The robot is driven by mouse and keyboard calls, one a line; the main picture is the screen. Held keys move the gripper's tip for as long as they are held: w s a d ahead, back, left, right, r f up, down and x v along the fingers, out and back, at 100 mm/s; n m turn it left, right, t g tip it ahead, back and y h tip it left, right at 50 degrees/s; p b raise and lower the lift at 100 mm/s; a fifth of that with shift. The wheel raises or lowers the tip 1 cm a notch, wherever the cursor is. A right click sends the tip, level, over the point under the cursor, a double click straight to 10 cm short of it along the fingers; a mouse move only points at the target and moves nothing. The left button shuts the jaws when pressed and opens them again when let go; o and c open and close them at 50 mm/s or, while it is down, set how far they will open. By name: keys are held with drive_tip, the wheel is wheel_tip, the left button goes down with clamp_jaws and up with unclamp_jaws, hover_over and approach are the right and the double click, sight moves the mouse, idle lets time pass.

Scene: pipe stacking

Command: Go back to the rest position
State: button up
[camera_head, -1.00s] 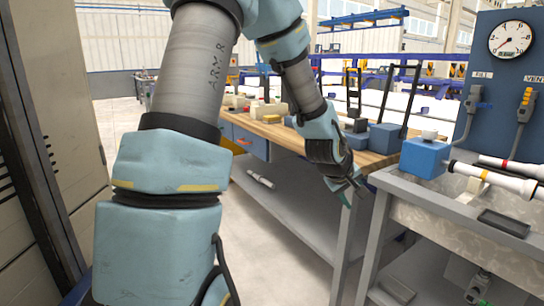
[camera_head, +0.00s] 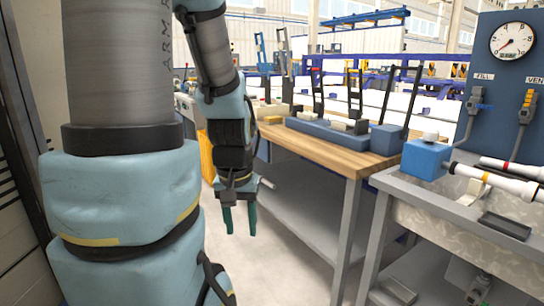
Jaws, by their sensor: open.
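My gripper (camera_head: 239,222) hangs from my arm left of the middle, fingers pointing down. Its two teal fingers are apart with nothing between them. It is over the open floor, left of the wooden workbench (camera_head: 330,152) and apart from it. My arm fills the left side of the picture and hides what lies behind it. White pipes with dark and coloured bands (camera_head: 500,182) lie at the right, by a blue block (camera_head: 426,158) on the grey metal bench.
The grey bench (camera_head: 385,180) with a dark tray (camera_head: 504,225) stands at the right, below a blue panel with a gauge (camera_head: 511,40). Blue fixtures (camera_head: 340,136) with black uprights stand on the wooden workbench. A grey cabinet is close at the far left. Floor between is clear.

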wheel_tip(320, 180, up, 13)
drive_tip(key=p, duration=1.2)
drive_tip(key=shift+r, duration=0.2)
